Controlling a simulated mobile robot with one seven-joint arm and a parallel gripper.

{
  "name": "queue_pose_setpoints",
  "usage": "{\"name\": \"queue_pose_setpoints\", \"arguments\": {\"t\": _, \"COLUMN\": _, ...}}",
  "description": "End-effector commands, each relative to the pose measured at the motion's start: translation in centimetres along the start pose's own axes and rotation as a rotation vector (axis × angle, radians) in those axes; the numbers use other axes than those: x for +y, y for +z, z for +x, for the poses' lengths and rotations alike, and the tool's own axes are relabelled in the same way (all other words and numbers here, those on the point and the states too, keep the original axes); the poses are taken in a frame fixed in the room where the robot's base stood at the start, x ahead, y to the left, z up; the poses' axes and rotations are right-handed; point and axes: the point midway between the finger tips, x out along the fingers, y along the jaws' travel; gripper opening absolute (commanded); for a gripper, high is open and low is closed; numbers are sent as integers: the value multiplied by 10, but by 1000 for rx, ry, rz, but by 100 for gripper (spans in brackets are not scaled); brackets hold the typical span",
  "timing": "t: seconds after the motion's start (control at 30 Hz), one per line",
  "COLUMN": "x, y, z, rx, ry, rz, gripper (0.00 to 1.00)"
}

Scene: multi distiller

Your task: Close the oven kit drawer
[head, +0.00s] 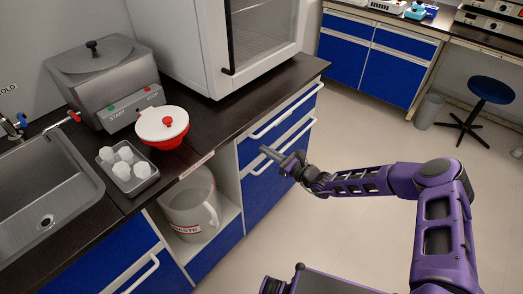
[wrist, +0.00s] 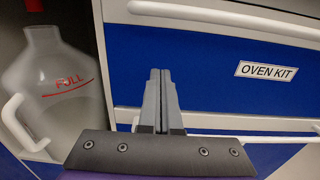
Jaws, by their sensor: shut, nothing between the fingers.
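The oven kit drawer (wrist: 215,95) has a blue front with a white "OVEN KIT" label (wrist: 265,71) and fills the middle and right of the wrist view. A white bar handle (wrist: 225,16) runs along the top of that view, and another handle shows below. My gripper (wrist: 160,73) is shut and empty, its fingers together in front of the left part of the blue front. In the head view my gripper (head: 264,150) is beside the blue drawer stack (head: 262,190). I cannot tell whether the fingertips touch the front, nor how far out the drawer stands.
An open compartment left of the drawers holds a large white jug (head: 190,213). The dark counter (head: 215,125) above carries a red bowl with a white lid (head: 163,127), a tray of white cups (head: 128,170) and a white cabinet.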

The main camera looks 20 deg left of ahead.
Motion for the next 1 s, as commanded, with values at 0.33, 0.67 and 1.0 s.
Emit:
{"name": "queue_pose_setpoints", "arguments": {"t": 0.33, "x": -2, "y": 0, "z": -78, "rx": 2, "ry": 0, "rz": 2, "gripper": 0}}
{"name": "queue_pose_setpoints", "arguments": {"t": 0.67, "x": -1, "y": -1, "z": -105, "rx": 2, "ry": 2, "rz": 2, "gripper": 0}}
{"name": "queue_pose_setpoints", "arguments": {"t": 1.0, "x": 41, "y": -39, "z": -121, "rx": 208, "ry": 230, "rz": -110, "gripper": 0}}
